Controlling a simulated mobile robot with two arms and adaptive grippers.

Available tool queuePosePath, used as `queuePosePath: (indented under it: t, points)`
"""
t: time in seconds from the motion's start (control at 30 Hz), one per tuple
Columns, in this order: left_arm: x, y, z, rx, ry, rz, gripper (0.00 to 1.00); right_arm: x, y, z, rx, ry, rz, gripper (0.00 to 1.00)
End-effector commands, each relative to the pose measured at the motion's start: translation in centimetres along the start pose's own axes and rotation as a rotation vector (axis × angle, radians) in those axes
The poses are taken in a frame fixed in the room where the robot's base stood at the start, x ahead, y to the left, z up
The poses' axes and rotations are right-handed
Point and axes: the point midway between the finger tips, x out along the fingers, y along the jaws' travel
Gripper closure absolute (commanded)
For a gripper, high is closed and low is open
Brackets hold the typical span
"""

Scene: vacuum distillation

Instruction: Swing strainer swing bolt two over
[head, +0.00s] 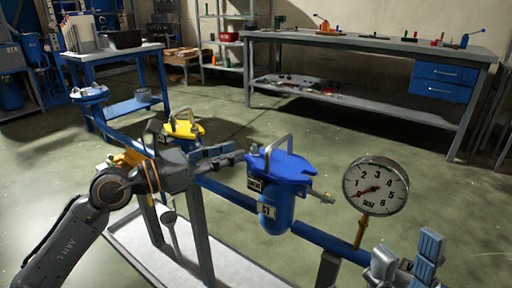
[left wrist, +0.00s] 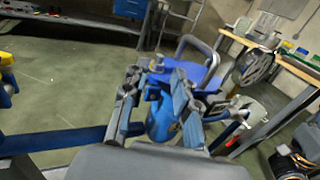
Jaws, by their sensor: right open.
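The blue strainer (head: 281,208) with a raised metal handle (head: 272,152) on its lid and a "1" label stands on the blue pipe in the middle. A swing bolt (head: 322,196) sticks out sideways at its right. Another bolt end (head: 254,149) shows at its left edge, near my left gripper. My left gripper (head: 238,156) points at the strainer's left side, and its fingers look apart in the left wrist view (left wrist: 152,98), with the blue strainer (left wrist: 162,122) beyond and between them. Contact with the bolt cannot be told. My right gripper (head: 428,258) is open and empty at the lower right.
A pressure gauge (head: 376,186) stands on the pipe between the strainer and my right gripper. A yellow-lidded strainer (head: 184,130) stands behind my left arm. The blue pipe (head: 226,192) runs across. A workbench (head: 370,44) is at the back, with open floor before it.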

Motion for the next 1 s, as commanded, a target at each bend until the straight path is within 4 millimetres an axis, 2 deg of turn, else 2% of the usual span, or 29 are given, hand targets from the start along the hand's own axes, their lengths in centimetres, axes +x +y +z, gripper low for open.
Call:
queuePosePath:
  t: [0.1, 0.3, 0.5, 0.77, 0.9, 1.0]
  points:
    - [2.6, -0.1, -0.1, -0.001, -0.003, -0.002, 0.71, -0.6, 0.0, 0.1, 0.000, -0.001, 0.000, 0.50]
    - [5.7, 0.0, -0.1, -0.002, -0.002, -0.001, 0.71, -1.1, 0.0, 0.3, 0.000, -0.001, 0.000, 0.50]
    - [6.9, 0.0, -0.1, -0.002, 0.000, 0.001, 0.71, -1.2, 0.0, 0.3, 0.000, -0.002, 0.000, 0.50]
    - [6.9, 0.0, -0.1, -0.002, 0.000, 0.001, 0.71, -1.2, 0.0, 0.3, 0.000, -0.002, 0.000, 0.50]
    - [6.9, 0.0, -0.1, -0.002, 0.000, 0.001, 0.98, -1.2, 0.0, 0.3, 0.000, -0.002, 0.000, 0.50]
    - [6.9, 0.0, -0.1, -0.002, 0.000, 0.001, 1.00, -1.2, 0.0, 0.3, 0.000, -0.002, 0.000, 0.50]
